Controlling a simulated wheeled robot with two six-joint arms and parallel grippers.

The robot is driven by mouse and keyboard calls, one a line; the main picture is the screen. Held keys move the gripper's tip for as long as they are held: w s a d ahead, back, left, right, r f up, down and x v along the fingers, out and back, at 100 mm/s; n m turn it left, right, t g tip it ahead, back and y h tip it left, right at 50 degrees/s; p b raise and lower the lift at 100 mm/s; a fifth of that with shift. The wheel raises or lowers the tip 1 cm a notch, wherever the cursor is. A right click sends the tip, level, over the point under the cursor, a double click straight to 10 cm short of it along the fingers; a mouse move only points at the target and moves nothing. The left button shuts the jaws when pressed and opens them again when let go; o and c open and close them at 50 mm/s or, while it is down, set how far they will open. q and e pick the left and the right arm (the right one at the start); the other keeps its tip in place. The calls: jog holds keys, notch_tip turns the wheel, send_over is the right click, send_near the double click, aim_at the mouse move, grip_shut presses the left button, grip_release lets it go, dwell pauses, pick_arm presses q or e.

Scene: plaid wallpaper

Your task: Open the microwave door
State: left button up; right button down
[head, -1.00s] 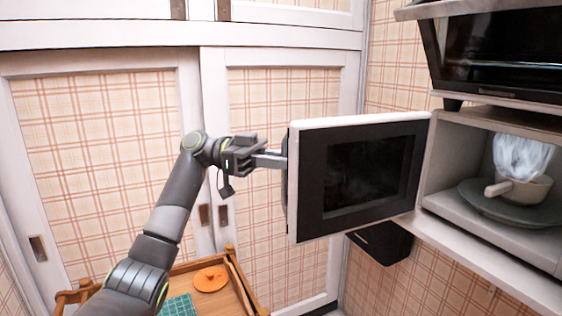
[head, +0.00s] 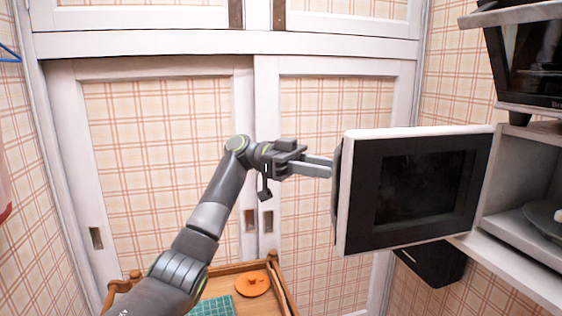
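The microwave door (head: 362,195) stands wide open at the right of the head view, swung out to the left of the microwave body (head: 510,170). It has a white edge and a dark window. My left gripper (head: 318,166) is at the door's free left edge, its fingers reaching the dark handle (head: 337,190) behind that edge. The fingertips are partly hidden by the door, so I cannot tell whether they are closed on the handle. The cavity shows in part, with a grey plate (head: 543,218) at the picture's right edge. My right gripper is not in view.
A wooden cart (head: 278,290) with an orange lid (head: 252,284) and a green gridded mat (head: 212,307) stands below my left arm. A dark box (head: 432,264) is below the door. An oven (head: 530,65) sits above the microwave. Sliding cabinet doors (head: 165,170) fill the back.

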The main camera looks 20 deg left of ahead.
pick_arm(q)
jog(key=w+a, duration=0.1)
jog(key=a, duration=1.3)
jog(key=shift+w, duration=0.35)
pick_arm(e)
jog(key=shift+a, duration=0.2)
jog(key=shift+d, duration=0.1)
pick_arm(q)
jog(key=shift+d, duration=0.1)
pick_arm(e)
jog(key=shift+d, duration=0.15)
